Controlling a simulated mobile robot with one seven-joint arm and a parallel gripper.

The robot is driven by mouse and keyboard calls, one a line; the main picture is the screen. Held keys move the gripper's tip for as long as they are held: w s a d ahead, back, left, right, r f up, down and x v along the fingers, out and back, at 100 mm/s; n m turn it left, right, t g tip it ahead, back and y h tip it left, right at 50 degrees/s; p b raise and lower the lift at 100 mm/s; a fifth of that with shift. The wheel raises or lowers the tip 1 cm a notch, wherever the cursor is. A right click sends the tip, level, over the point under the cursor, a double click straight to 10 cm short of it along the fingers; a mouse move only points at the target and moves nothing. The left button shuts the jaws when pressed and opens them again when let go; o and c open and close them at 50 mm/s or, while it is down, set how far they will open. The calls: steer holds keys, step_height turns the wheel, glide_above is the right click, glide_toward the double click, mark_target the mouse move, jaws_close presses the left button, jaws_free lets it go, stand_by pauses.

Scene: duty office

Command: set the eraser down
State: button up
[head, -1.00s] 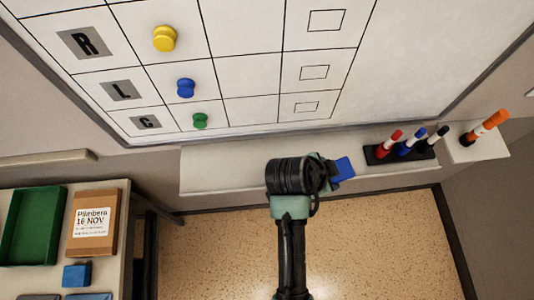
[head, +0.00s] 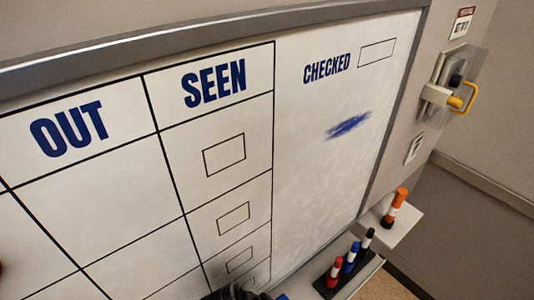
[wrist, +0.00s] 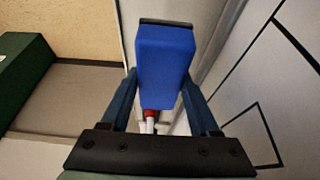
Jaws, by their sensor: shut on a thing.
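The blue eraser (wrist: 164,62) is a block held between the two fingers of my gripper (wrist: 163,88) in the wrist view. The fingers press on its two sides. In the head view, only the dark top of my gripper (head: 235,293) shows at the bottom edge. A sliver of blue beside it may be the eraser. The tray under the whiteboard (head: 300,150) is mostly out of the head view, and I cannot tell whether the eraser touches it.
A black holder (head: 334,281) carries a red marker (head: 334,269), a blue marker (head: 351,258) and a black marker (head: 368,240). An orange marker (head: 395,207) stands on a shelf (head: 405,228) further right. A blue smudge (head: 348,125) marks the board under CHECKED.

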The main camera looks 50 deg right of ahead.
steer(key=shift+f+p, duration=0.4)
steer(key=shift+f, duration=3)
steer(key=shift+f, duration=0.15)
steer(key=o, duration=1.2)
steer(key=b+v, duration=0.1)
steer(key=v, duration=1.1)
